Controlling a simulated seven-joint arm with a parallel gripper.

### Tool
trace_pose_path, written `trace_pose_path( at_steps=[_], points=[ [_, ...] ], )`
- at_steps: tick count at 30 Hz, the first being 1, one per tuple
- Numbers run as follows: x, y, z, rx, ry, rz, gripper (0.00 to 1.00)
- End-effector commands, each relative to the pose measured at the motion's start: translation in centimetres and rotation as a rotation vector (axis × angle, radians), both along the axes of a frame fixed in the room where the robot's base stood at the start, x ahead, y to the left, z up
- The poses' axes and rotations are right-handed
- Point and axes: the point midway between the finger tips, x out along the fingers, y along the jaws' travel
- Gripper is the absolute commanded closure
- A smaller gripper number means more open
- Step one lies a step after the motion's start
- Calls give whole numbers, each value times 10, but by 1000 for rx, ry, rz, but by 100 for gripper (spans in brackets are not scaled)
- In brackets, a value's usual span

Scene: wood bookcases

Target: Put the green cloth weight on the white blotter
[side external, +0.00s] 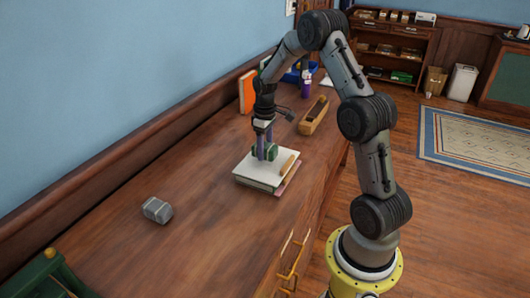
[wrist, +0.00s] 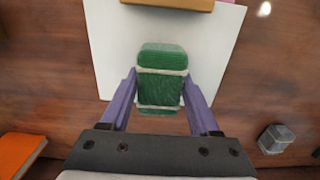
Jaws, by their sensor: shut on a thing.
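The green cloth weight (wrist: 162,75), a green block with pale bands, is between the purple fingers of my gripper (wrist: 160,92). My gripper is shut on it, and both fingers touch its sides. In the side view my gripper (side external: 266,150) points down with the weight (side external: 273,152) low over the white blotter (side external: 254,172). The white blotter also shows beneath the weight in the wrist view (wrist: 107,50). I cannot tell whether the weight touches it.
A tan wooden piece (side external: 288,164) lies on the blotter's right part. A grey block (side external: 157,210) sits on the counter to the left. An orange book (side external: 247,92), a wooden tray-like box (side external: 314,116) and a purple bottle (side external: 305,86) stand behind. The counter between grey block and blotter is clear.

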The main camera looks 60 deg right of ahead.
Motion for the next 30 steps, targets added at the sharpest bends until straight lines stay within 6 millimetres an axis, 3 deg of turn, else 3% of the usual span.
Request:
trace_pose_path(
  at_steps=[3, 15, 16, 18, 21, 30],
  points=[
    [0, 0, -13, -1, -2, 0, 100],
    [1, 0, -17, -2, -3, 0, 100],
    [0, 0, -18, -1, -1, 0, 34],
    [0, 0, -18, -1, -1, 0, 22],
    [0, 0, -18, 0, -1, 0, 8],
    [0, 0, -16, -1, -1, 0, 8]
  ],
)
